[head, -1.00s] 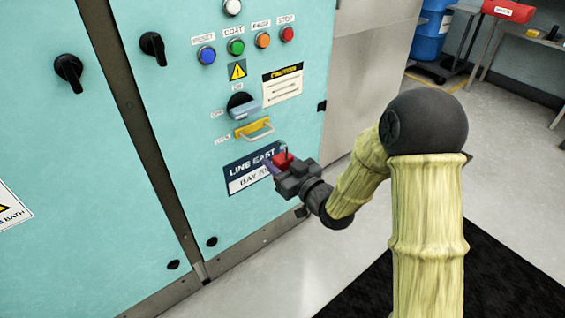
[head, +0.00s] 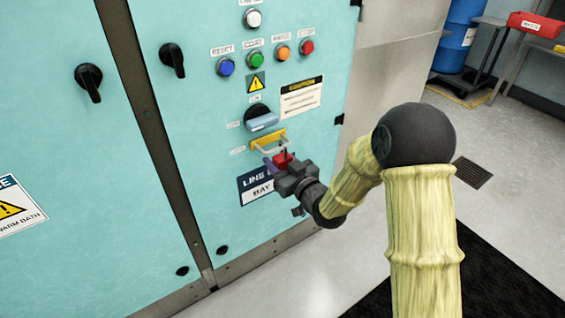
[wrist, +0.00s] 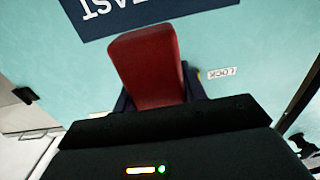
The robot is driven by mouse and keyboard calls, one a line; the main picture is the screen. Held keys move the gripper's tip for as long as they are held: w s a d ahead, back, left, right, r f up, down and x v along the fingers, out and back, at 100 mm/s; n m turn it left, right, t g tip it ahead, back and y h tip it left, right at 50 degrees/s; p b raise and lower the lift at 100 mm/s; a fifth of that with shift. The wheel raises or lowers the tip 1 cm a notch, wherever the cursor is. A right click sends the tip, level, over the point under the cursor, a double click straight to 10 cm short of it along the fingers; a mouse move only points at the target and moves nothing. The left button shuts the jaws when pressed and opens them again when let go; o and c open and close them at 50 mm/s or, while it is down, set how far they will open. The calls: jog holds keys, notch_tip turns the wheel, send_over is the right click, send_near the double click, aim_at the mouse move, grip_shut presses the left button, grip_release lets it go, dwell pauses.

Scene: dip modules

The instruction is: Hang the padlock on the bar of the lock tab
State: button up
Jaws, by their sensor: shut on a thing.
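My gripper (head: 275,162) is shut on the red padlock (head: 284,158) and holds it just in front of the cabinet door. In the wrist view the padlock's red body (wrist: 147,68) sits between the dark fingers; its shackle is hidden there. In the head view the shackle is too small to make out clearly. The yellow lock tab (head: 267,137) with its pale bar (head: 272,147) sticks out of the door. The padlock is just below the bar in the picture; I cannot tell whether they touch.
A blue-grey rotary switch handle (head: 262,121) is just above the tab. A row of push buttons (head: 257,61) and a caution label (head: 301,97) are higher up. A dark blue-and-white sign (head: 256,190) is partly behind my gripper.

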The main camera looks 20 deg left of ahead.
jog(key=shift+x, duration=1.1)
jog(key=shift+f+b, duration=0.5)
jog(key=shift+f, duration=0.25)
jog(key=shift+d, duration=0.1)
jog(key=o, duration=1.1)
jog(key=shift+s, duration=0.1)
jog(key=p+v, duration=1.2)
jog(key=v, duration=0.5)
jog(key=shift+d, duration=0.1)
